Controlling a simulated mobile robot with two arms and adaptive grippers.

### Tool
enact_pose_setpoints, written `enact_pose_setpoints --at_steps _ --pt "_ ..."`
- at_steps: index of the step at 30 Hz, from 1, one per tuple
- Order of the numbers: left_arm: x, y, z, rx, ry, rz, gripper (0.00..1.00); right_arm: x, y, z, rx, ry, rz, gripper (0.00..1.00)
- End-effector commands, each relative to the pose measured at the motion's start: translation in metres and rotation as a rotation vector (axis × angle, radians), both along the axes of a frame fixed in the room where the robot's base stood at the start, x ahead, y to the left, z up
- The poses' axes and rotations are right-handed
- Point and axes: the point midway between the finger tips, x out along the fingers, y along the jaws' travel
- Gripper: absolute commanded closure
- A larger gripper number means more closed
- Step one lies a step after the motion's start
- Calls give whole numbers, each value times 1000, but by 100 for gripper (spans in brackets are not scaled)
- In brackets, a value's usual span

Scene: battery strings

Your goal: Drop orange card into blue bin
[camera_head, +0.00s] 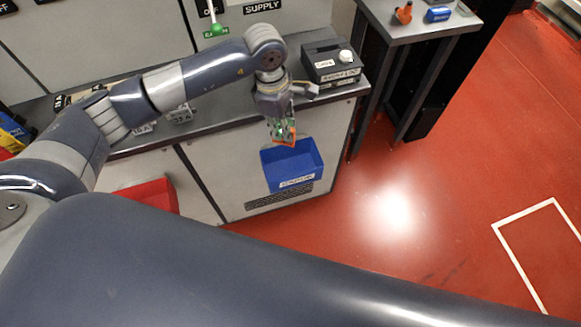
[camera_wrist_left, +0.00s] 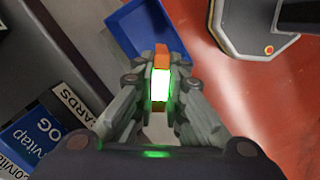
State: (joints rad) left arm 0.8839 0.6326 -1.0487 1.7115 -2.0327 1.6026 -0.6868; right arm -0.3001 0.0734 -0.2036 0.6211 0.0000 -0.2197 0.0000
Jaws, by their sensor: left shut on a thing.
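My left gripper (camera_head: 282,132) is shut on the orange card (camera_head: 285,139) and points down from the end of the left arm. In the left wrist view the card (camera_wrist_left: 161,58) shows as an orange edge between the fingers (camera_wrist_left: 160,85), with a bright green-white glow below it. The blue bin (camera_head: 310,167) is fixed on the front of the grey cabinet, with a white label on its front. In the head view the card overlaps the bin's upper rim. In the left wrist view the bin (camera_wrist_left: 128,28) lies behind the fingers. My right gripper is not in view.
A dark box with a white knob (camera_head: 323,66) stands on the counter right of my left gripper. A red bin (camera_head: 148,195) hangs further left on the cabinet. A side table (camera_head: 415,28) holds an orange and a blue item. Red floor is open at right.

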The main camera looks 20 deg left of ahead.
Motion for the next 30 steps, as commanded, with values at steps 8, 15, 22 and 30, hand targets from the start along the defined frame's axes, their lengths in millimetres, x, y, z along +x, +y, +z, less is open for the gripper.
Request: enact_pose_setpoints --at_steps 8,15,22,30 --pt "16 -1 -51 -6 13 455 100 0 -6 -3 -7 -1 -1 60" --pt "20 1 -67 -7 13 605 100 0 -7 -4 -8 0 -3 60" --pt "20 1 -82 -7 13 616 100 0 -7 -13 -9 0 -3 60" --pt "20 1 -114 -7 14 615 100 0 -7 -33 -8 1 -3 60"
